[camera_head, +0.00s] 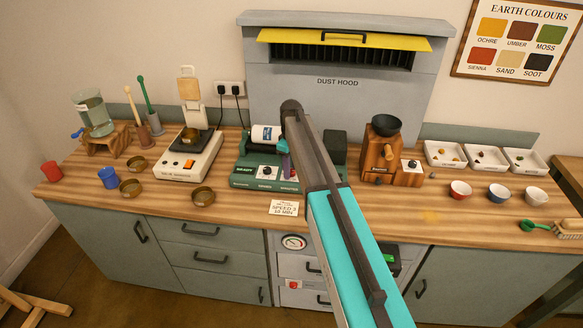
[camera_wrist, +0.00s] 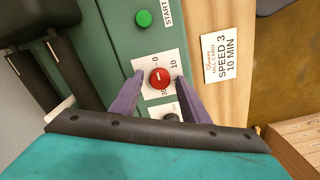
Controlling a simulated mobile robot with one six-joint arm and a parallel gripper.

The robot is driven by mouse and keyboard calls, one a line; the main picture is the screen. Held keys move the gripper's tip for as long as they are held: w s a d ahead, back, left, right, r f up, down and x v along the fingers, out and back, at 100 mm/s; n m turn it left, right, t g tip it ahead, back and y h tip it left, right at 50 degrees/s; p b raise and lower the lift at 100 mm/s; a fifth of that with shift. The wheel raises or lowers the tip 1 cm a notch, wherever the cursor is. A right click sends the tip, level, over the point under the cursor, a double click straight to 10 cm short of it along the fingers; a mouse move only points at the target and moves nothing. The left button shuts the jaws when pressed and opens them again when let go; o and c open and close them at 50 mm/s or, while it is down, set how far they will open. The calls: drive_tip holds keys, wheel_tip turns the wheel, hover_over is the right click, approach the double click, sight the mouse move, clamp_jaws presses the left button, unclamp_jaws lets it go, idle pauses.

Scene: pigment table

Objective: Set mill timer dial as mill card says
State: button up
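In the wrist view the timer dial (camera_wrist: 159,78) is a red round knob with a short white mark, on a white plate lettered 0, 10 and 30. I cannot tell exactly which number the mark points at. My gripper (camera_wrist: 159,76) has its two purple fingers on either side of the dial, with gaps showing, so it is open. The mill card (camera_wrist: 206,57) reads SPEED 3, 10 MIN; it also lies before the mill in the head view (camera_head: 284,208). The green mill (camera_head: 248,161) stands mid-bench; my arm hides its timer dial there.
A dark speed knob (camera_wrist: 171,117) sits close by the fingers, partly hidden. A green START button (camera_wrist: 143,18) is on the same panel. A scale (camera_head: 188,158) stands left of the mill and an orange-brown grinder (camera_head: 378,160) right of it.

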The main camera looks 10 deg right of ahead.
drive_tip(key=c, duration=0.9)
drive_tip(key=shift+o, duration=0.2)
drive_tip(key=shift+m+b, duration=0.4)
drive_tip(key=m+b, duration=0.2)
drive_tip(key=shift+f+m, duration=0.1)
drive_tip(key=shift+m, duration=0.2)
drive_tip(key=m+b, duration=0.1)
drive_tip(key=m, duration=0.1)
drive_tip(key=shift+m, duration=0.3)
drive_tip(key=m+b, duration=0.2)
drive_tip(key=m, duration=0.3)
drive_tip(key=shift+a+m+b, duration=0.1)
drive_tip(key=shift+m+b, duration=0.2)
drive_tip(key=shift+m, duration=0.1)
drive_tip(key=o, duration=1)
